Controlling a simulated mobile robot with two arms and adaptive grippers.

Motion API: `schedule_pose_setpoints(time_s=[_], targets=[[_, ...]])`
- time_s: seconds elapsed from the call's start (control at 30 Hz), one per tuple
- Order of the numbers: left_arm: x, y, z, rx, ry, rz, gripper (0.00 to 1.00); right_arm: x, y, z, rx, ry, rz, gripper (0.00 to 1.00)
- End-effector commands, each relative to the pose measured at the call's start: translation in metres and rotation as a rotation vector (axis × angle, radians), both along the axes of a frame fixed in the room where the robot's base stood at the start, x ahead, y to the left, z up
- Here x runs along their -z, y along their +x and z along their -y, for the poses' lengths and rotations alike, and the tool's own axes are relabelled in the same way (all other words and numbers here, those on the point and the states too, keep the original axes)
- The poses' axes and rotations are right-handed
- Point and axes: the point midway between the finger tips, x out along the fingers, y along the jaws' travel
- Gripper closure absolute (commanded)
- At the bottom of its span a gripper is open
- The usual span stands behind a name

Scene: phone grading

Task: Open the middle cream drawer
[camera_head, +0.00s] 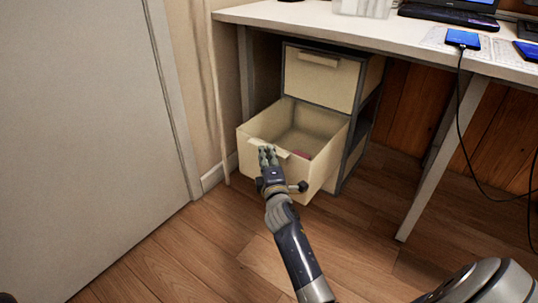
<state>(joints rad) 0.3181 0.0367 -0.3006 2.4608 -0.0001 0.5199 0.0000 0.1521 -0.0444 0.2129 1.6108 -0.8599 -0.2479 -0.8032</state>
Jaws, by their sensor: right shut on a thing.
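The middle cream drawer (316,167) is pulled well out of the dark-framed cabinet under the desk. Its inside shows and looks mostly empty, with a small reddish thing (301,154) near the front right. My right gripper (267,153) is at the front panel and shut on the drawer's handle (283,153). Part of the handle and the front panel is hidden behind the gripper. My left gripper is not in view.
The upper cream drawer (320,76) is shut. A white desk (350,32) stands above, with phones (463,39) and a laptop (449,14) on it. A desk leg (440,160) and a hanging cable are at right. A pale door (80,150) is at left. The wooden floor in front is clear.

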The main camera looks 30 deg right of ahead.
Motion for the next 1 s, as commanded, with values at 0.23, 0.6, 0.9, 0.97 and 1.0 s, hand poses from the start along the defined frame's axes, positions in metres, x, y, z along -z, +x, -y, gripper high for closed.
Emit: schedule_pose_setpoints(time_s=[0.23, 0.6, 0.9, 0.97, 1.0], targets=[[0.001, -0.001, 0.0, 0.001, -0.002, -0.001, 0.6, 0.007, -0.002, 0.001, 0.004, 0.007, -0.012, 1.0], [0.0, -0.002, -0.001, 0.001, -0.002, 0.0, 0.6, 0.004, -0.001, 0.001, 0.002, 0.004, -0.006, 0.63], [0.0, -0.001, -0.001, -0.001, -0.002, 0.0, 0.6, 0.003, -0.021, -0.008, 0.001, 0.002, -0.006, 0.63], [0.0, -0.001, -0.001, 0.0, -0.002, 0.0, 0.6, 0.004, -0.031, -0.013, 0.0, 0.003, -0.005, 0.63], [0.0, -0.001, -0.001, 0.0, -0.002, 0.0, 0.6, 0.004, -0.039, -0.016, 0.001, 0.004, -0.006, 0.63]])
